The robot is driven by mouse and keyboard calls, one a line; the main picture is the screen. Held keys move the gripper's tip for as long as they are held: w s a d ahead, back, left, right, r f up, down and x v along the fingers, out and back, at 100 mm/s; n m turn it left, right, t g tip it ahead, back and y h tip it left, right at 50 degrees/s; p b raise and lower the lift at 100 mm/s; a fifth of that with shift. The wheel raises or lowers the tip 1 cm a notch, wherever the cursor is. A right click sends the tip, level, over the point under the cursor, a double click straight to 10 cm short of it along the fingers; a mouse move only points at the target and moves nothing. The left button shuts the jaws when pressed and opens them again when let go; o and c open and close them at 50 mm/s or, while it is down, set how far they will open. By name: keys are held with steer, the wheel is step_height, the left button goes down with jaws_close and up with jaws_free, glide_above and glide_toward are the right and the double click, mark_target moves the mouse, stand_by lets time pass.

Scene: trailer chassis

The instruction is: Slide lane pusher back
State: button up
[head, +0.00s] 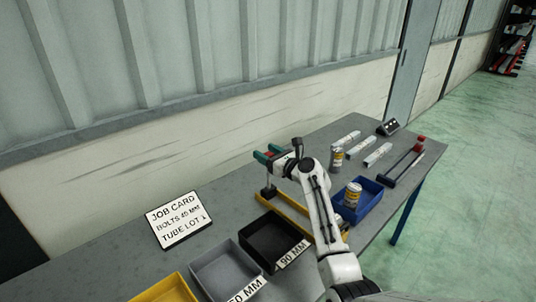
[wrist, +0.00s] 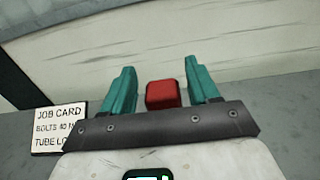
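A red block (wrist: 163,94) sits between my gripper's two teal fingers in the wrist view. It looks like the knob of the lane pusher. Narrow gaps show on both sides of it, so the fingers do not visibly press on it. My gripper (head: 268,154) is open above the far end of a yellow-edged lane (head: 291,218) in the head view; it also shows in the wrist view (wrist: 160,70). A short grey post (head: 269,190) stands below the gripper at the lane's far end. My arm hides part of the lane.
A job card (head: 178,219) stands left of the lane. Yellow (head: 168,290), grey (head: 222,262) and black (head: 262,232) bins line the near edge. A blue bin (head: 373,205) holding a can (head: 352,194) and another can (head: 336,160) are right. The wall rises behind the table.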

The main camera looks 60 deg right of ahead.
steer(key=shift+s, duration=0.15)
steer(key=v, duration=1)
steer(key=shift+s+b, duration=0.3)
steer(key=shift+b, duration=0.05)
steer(key=shift+a, duration=0.15)
